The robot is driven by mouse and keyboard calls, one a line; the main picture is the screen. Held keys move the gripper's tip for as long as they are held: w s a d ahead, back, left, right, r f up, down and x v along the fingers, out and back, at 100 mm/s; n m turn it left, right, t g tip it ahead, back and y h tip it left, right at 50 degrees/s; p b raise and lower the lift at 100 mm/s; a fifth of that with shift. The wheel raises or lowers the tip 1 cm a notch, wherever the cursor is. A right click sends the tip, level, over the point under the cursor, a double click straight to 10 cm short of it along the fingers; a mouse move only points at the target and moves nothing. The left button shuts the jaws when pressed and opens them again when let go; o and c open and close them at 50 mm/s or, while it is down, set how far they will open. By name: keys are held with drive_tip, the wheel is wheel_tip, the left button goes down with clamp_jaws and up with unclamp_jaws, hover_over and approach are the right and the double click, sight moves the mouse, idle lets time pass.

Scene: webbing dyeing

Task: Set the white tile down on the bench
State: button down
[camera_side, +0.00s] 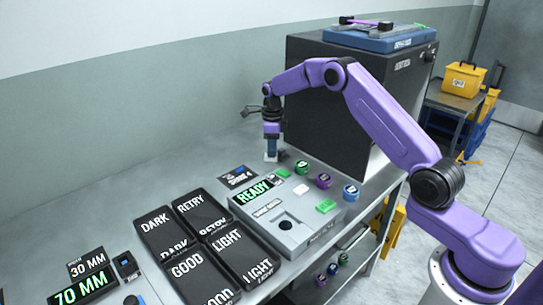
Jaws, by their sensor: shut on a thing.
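My gripper (271,152) points straight down over the grey bench (215,160), behind the panel with the READY display. It is shut on a small white tile (270,158), of which only a little shows below the dark blue fingers. The tile is at or very close to the bench top; I cannot tell whether it touches.
The READY panel (290,236) and several round coloured pieces (323,181) stand in front. Dark label trays (205,245) and a 70 MM display (83,287) are at the left. A large dark cabinet (325,110) stands right of my gripper. Bare bench lies left of it.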

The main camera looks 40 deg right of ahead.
drive_tip(key=shift+w+f, duration=0.25)
drive_tip(key=shift+f, duration=1.55)
drive_tip(key=shift+f, duration=0.1)
drive_tip(key=c, duration=0.9)
unclamp_jaws()
drive_tip(key=shift+c, duration=0.2)
